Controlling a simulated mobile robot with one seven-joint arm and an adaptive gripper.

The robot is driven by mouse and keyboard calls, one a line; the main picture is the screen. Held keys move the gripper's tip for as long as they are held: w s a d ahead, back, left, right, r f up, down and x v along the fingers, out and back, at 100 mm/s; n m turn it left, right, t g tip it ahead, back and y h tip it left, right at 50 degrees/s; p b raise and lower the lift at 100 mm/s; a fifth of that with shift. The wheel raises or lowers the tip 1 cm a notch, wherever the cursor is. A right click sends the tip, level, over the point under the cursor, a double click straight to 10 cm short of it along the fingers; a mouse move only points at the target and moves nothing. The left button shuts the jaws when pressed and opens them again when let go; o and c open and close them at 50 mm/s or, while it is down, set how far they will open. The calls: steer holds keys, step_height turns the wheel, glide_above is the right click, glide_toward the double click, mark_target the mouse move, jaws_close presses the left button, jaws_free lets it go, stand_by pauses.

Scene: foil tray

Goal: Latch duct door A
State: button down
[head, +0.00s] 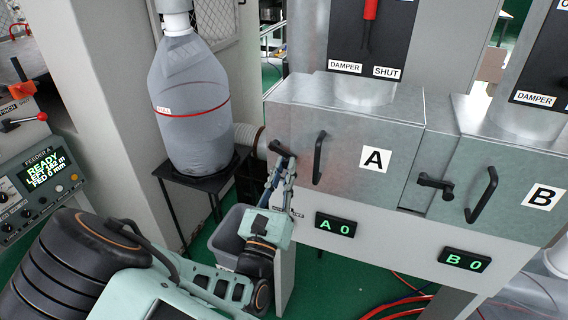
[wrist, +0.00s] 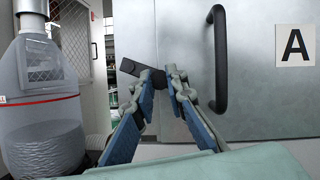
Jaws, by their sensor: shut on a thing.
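Duct door A (head: 345,185) is a grey metal panel marked with a letter A; it also fills the right of the wrist view (wrist: 270,100). Its face looks flush with the duct box. A black bar handle (head: 318,158) stands upright on it and shows in the wrist view (wrist: 217,60). The dark latch lever (head: 278,147) is at the door's left edge. My gripper (head: 285,160) is shut on this lever. In the wrist view, the lever (wrist: 130,67) sticks out left of my fingertips (wrist: 160,78), which hide part of it.
Door B (head: 510,200) with its own latch (head: 433,182) and handle (head: 482,195) is to the right. A clear filter bag (head: 190,125) on a black stand is left of door A. A grey bin (head: 230,235) stands below, near my arm. Displays read A 0 and B 0.

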steer(key=n+p, duration=0.1)
steer(key=r+n+y+p, duration=0.1)
steer(key=p, duration=0.1)
steer(key=r+n+y+p, duration=0.1)
steer(key=p, duration=0.1)
steer(key=shift+d+n, duration=0.25)
steer(key=shift+n, duration=0.15)
steer(key=n+y+p, duration=0.1)
steer(key=n+p, duration=0.1)
steer(key=p, duration=0.1)
steer(key=shift+s+r, duration=0.1)
steer(key=shift+r, duration=0.05)
steer(key=shift+n, duration=0.4)
steer(key=c, duration=1.9)
jaws_free()
steer(key=shift+c, duration=0.2)
steer(key=v, duration=1.2)
steer(key=shift+d, duration=0.15)
